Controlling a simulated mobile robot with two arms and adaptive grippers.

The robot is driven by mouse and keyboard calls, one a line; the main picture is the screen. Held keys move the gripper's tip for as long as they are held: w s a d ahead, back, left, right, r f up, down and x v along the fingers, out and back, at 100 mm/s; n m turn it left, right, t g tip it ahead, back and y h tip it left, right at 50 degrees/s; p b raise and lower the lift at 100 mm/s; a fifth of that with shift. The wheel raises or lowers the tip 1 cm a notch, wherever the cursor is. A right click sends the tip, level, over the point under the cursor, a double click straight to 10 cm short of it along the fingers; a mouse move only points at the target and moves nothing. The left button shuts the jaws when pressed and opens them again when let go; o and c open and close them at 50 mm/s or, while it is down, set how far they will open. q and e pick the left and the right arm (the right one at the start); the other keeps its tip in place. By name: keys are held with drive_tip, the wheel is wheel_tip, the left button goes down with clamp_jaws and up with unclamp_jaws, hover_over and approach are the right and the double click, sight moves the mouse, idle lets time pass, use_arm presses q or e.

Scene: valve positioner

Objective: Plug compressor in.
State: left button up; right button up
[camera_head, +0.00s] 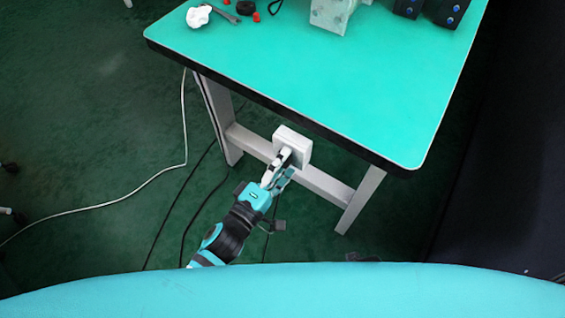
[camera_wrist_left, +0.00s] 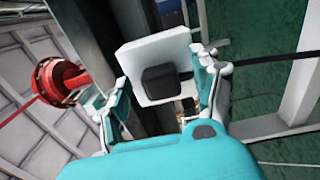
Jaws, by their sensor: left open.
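A white socket box (camera_head: 293,143) is mounted on the white crossbar under the teal-topped table. My left gripper (camera_head: 283,160) reaches up to its front face. In the left wrist view, the white box (camera_wrist_left: 140,52) faces me, with a dark square block (camera_wrist_left: 160,84), apparently a plug, in front of its face. The fingers of my left gripper (camera_wrist_left: 163,92) are apart on either side of the dark block, with visible gaps to it. Whether the block is seated in the socket cannot be told. The compressor is not clearly identifiable. My right gripper is not in view.
The table (camera_head: 300,75) overhangs the box. Its leg (camera_head: 222,120) stands left of the box. A white cable (camera_head: 130,193) and dark cables (camera_head: 188,222) run across the green floor. A red round fitting (camera_wrist_left: 60,82) shows left in the wrist view.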

use_arm(q)
drive_tip(key=v, duration=1.2)
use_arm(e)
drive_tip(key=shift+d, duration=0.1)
use_arm(q)
drive_tip(key=a+f+m+g+y, duration=0.35)
drive_tip(key=a+f+y, duration=0.2)
drive_tip(key=f, duration=0.65)
drive_tip(key=a+f+m+g+y, duration=0.35)
drive_tip(key=a+f, duration=0.35)
drive_tip(key=f, duration=0.5)
drive_tip(key=s+a+f+m+g+y, duration=0.1)
drive_tip(key=s+a+f+m+g, duration=0.1)
drive_tip(key=s+f+m+g, duration=0.55)
drive_tip(key=s+a+n+p, duration=0.1)
drive_tip(key=s+a+p, duration=0.2)
drive_tip(key=s+p, duration=1.2)
drive_tip(key=shift+s+a+t+y, duration=0.15)
drive_tip(key=shift+s+t+y, duration=0.25)
drive_tip(key=shift+s, duration=0.55)
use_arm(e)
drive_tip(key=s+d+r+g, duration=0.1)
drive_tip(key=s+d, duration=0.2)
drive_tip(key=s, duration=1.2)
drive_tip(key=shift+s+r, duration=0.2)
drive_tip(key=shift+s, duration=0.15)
use_arm(q)
drive_tip(key=shift+f, duration=0.1)
drive_tip(key=shift+c, duration=0.4)
